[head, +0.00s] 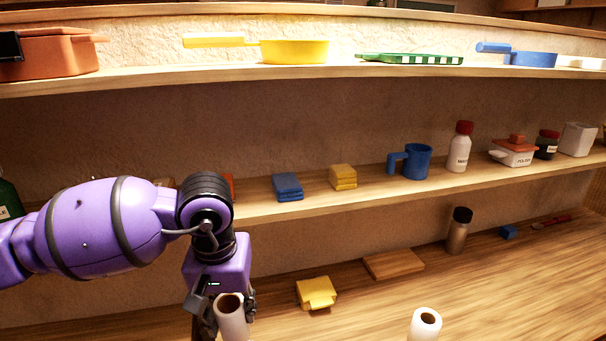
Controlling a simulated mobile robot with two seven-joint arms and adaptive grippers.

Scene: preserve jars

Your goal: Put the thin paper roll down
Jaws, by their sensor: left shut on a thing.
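My left gripper (224,306) is low at the left of the view, over the lower counter. It is shut on a white paper roll (233,323), which stands roughly upright between its fingers with its open top end showing. The bottom of this roll is cut off by the picture edge, so I cannot tell whether it touches the counter. A second white paper roll (424,326) stands apart to the right, also cut off at the bottom. My right gripper is not in view.
On the counter (370,307) are a folded yellow cloth (317,292), a wooden board (394,264), a brown bottle with a dark cap (458,232) and a small blue block (508,232). The middle shelf (375,193) overhangs behind.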

